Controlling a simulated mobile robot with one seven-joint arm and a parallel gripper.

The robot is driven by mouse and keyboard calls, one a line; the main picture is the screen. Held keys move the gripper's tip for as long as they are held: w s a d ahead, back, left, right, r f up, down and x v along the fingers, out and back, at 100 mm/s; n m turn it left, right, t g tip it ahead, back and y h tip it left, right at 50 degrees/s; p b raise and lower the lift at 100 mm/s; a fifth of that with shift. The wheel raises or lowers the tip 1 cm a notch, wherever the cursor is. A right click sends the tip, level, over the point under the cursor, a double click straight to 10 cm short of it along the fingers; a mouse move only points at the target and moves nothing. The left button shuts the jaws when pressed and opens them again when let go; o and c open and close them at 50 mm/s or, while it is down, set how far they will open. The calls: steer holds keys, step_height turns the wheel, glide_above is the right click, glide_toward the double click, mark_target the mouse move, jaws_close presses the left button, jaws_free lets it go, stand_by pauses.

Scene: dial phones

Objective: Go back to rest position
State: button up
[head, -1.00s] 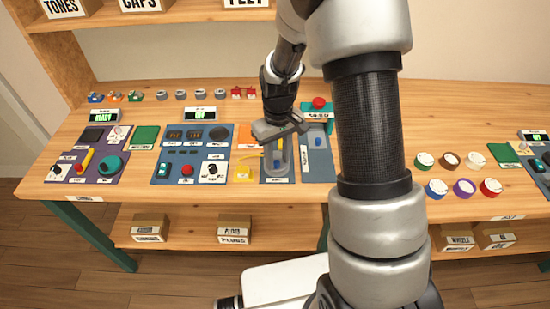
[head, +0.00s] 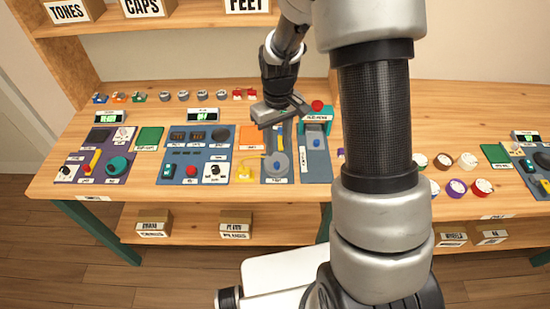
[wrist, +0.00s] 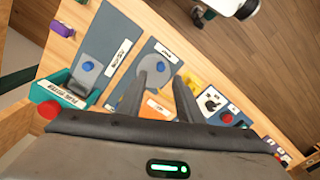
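My gripper (head: 282,132) is raised above the blue-grey panel in the middle of the workbench (head: 130,200). In the wrist view the two fingers of my gripper (wrist: 162,80) stand apart with nothing between them. A round grey disc with a blue knob (head: 276,164) lies below the gripper on that panel, and it also shows beyond the fingertips in the wrist view (wrist: 160,67). My arm is still stretched out over the bench and hides part of its right side.
A teal box with a red button (head: 317,107) stands just right of the gripper. Panels with knobs and displays (head: 190,155) lie to the left. Several coloured round caps (head: 468,160) sit to the right. A shelf with labelled boxes (head: 145,8) is above the back.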

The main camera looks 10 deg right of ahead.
stand_by(0.3)
steer(key=s+r+m+t+p, duration=0.1)
steer(key=s+r, duration=0.3)
steer(key=r, duration=0.4)
steer(key=s+d+r+m+t, duration=0.1)
steer(key=s+r, duration=0.2)
steer(key=r, duration=0.4)
steer(key=s+r+t+p, duration=0.15)
steer(key=s+r, duration=0.25)
steer(key=r, duration=0.4)
steer(key=s+r+m+t, duration=0.1)
steer(key=s+r+t, duration=0.1)
steer(key=s+r, duration=0.3)
steer(key=s, duration=0.4)
steer(key=shift+d+m, duration=0.35)
steer(key=shift+m, duration=0.05)
steer(key=shift+d, duration=0.1)
